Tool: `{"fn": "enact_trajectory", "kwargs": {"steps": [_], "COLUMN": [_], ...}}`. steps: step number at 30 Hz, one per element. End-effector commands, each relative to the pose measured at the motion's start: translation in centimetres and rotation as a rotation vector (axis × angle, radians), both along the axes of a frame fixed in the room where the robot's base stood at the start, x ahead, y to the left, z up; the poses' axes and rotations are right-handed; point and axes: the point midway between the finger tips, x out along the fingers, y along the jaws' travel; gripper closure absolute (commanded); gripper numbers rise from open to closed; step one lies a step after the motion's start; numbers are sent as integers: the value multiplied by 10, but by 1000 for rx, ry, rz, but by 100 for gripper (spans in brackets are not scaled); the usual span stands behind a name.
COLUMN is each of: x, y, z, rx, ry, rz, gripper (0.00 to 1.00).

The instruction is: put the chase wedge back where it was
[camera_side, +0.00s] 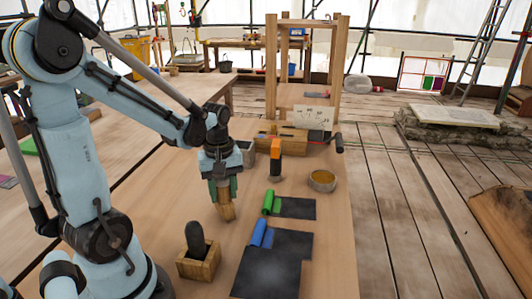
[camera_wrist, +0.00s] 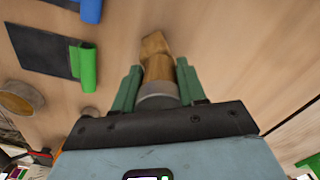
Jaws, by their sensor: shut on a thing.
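My gripper (camera_side: 222,190) is shut on a light wooden tool, which I take to be the chase wedge (camera_side: 227,211). The tool points down, and I cannot tell whether its lower end touches the bench. In the wrist view the chase wedge (camera_wrist: 155,47) sticks out between the green fingers of my gripper (camera_wrist: 158,72), with a grey band near the palm. Its upper part is hidden by the gripper in the side view. No empty place for it is clearly marked.
A wooden box (camera_side: 199,271) with a dark rounded piece stands in front. Dark sheets with a blue roll (camera_side: 259,232) and a green roll (camera_side: 268,202) lie to the right. Behind are an orange-and-black block (camera_side: 275,160), a round tin (camera_side: 322,180) and a wooden frame (camera_side: 342,75).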

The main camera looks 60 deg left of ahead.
Motion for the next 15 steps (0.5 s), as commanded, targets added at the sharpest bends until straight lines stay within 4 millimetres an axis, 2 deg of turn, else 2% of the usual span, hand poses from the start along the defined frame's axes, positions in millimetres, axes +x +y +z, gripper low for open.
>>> {"fn": "enact_trajectory", "kwargs": {"steps": [14, 15], "x": [0, 0], "y": [0, 0], "z": [-8, -8], "rx": [0, 0], "ry": [0, 0], "rz": [0, 0], "gripper": [100, 58]}}
